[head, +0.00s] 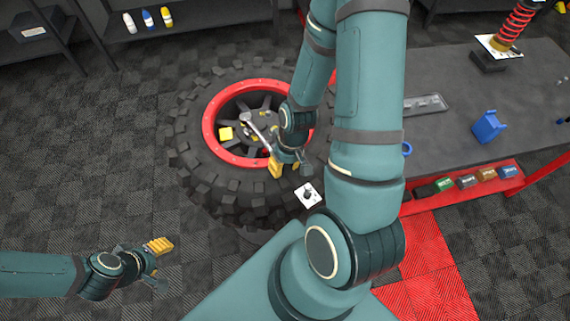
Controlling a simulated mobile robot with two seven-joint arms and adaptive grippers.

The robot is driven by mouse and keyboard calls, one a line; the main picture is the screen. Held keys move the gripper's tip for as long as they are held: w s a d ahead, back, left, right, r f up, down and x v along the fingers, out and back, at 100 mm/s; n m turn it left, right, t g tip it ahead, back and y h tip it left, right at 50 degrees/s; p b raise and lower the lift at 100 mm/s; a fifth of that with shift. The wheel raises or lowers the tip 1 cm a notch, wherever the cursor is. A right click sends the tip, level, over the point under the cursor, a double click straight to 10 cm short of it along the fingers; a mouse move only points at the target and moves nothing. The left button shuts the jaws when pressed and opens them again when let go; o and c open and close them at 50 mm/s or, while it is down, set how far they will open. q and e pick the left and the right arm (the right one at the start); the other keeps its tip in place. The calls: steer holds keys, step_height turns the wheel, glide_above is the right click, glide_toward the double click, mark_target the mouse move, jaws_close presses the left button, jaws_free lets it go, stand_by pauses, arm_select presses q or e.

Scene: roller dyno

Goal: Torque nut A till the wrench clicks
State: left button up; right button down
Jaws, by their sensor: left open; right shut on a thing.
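A large black tyre (190,150) with a red-rimmed wheel (213,110) lies face up in the middle of the head view. A silver wrench (257,130) reaches across the wheel, its round head near the hub. My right gripper (277,162) is shut on the wrench's handle end, over the wheel's lower right rim. I cannot tell which nut is A, or whether the wrench head sits on a nut. My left gripper (158,246) is open and empty above the floor at lower left.
A white card (307,195) with a dark item lies by the tyre's lower right. A dark workbench (450,130) at right carries a blue holder (488,127), a grey tray (425,105) and a red spring (515,22). Small labelled boxes sit along its red front ledge. Floor at left is clear.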

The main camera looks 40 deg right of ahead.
steer(key=shift+w+a+m, duration=0.15)
steer(key=shift+a+m, duration=0.15)
steer(key=shift+a, duration=0.3)
steer(key=shift+d, duration=0.15)
steer(key=shift+d+n, duration=0.7)
steer(key=shift+d, duration=0.5)
steer(key=shift+s+d, duration=0.1)
steer(key=shift+s, duration=0.1)
steer(key=shift+r, duration=0.15)
stand_by(0.5)
steer(key=shift+r+p, duration=1.3)
steer(key=shift+r, duration=0.6)
